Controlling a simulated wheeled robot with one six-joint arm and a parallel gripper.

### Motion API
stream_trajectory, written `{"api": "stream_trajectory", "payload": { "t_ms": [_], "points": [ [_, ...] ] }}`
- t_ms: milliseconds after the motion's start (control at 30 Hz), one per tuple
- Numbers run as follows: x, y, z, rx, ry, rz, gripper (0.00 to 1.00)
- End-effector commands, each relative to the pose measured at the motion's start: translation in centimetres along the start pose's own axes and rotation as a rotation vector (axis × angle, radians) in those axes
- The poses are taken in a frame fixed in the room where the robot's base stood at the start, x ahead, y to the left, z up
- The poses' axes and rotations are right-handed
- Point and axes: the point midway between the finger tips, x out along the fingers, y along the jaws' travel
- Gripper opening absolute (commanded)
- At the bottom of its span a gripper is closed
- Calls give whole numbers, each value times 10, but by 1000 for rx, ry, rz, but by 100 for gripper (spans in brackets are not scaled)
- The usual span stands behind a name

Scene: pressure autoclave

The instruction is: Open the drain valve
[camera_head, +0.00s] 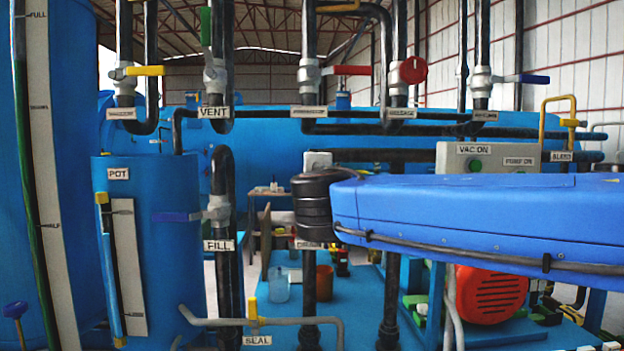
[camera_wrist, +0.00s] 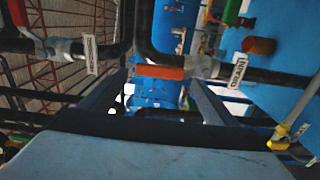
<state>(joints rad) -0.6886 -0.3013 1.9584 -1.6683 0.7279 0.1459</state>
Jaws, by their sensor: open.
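The drain valve (camera_wrist: 203,66) has a grey metal body on a dark pipe, beside a white DRAIN label (camera_wrist: 238,75) in the wrist view. Its orange-red lever (camera_wrist: 160,71) reaches left from the body. My gripper (camera_wrist: 157,84) is open. The lever shows between the fingertips, near their ends. I cannot tell whether either finger touches it. In the head view the DRAIN label (camera_head: 308,245) is partly visible below my arm. My arm hides the valve and the gripper there.
A blue POT tank (camera_head: 150,260) and a FILL valve with a blue lever (camera_head: 177,216) stand left. A yellow SEAL lever (camera_head: 252,308) is low in front. Overhead pipes carry a red lever (camera_head: 350,70) and a red handwheel (camera_head: 412,70). An orange container (camera_wrist: 259,46) lies beyond the DRAIN label.

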Motion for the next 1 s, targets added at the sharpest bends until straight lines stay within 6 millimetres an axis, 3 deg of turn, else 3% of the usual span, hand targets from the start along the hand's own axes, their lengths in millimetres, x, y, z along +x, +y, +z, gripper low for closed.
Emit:
{"api": "stream_trajectory", "payload": {
  "t_ms": [100,500,700,1000],
  "points": [
    [-22,0,0,2,3,0,82],
    [-79,-1,0,2,2,-1,82],
    [-96,-1,0,1,2,-1,82],
    [-104,-1,0,2,-1,-1,82]
  ]
}}
